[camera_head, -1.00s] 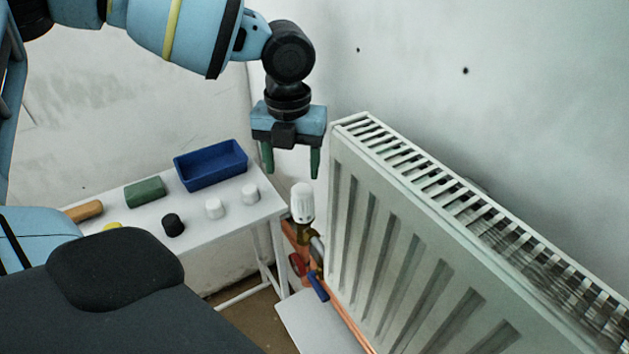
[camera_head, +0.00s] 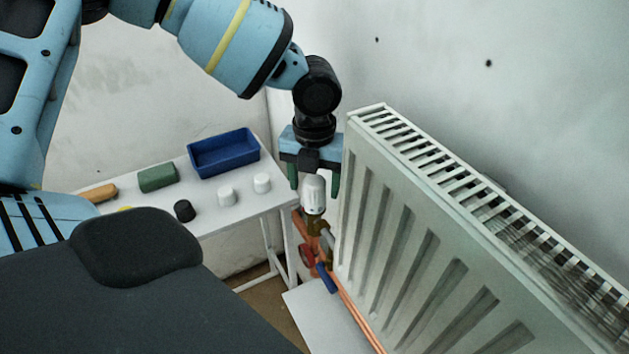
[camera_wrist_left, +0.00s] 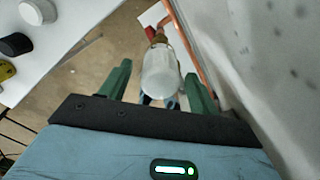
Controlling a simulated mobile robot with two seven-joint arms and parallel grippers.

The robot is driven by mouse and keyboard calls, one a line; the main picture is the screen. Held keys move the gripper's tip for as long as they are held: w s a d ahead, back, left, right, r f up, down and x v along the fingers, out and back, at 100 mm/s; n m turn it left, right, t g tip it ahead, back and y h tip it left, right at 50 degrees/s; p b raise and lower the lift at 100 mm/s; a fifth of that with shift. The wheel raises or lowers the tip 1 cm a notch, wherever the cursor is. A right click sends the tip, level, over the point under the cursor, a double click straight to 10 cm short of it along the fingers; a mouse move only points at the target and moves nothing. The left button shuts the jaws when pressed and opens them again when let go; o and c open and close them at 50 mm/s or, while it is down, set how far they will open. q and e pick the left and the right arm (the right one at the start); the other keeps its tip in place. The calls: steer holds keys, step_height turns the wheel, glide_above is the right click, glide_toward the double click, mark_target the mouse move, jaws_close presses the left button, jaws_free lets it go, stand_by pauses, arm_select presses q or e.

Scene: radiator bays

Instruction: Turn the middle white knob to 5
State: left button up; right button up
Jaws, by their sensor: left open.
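A white valve knob (camera_head: 314,196) stands upright on copper and brass pipework at the left end of the radiator. It also shows in the wrist view (camera_wrist_left: 160,75). Only this one knob shows on a radiator valve, and its numbers are too small to read. My left gripper (camera_head: 314,186) is open and points down over the knob, with one green finger on each side of its upper part. In the wrist view the left gripper's fingers (camera_wrist_left: 157,82) flank the knob, with a gap visible on both sides. My right gripper is out of view.
The white radiator (camera_head: 400,235) stands close on the right. A red valve wheel (camera_head: 306,258) and a blue lever (camera_head: 326,279) sit below.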

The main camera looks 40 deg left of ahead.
arm_select(q)
steer(key=shift+f, duration=0.15)
steer(key=shift+c, duration=0.3)
steer(key=c, duration=0.9)
steer(key=shift+n, duration=0.3)
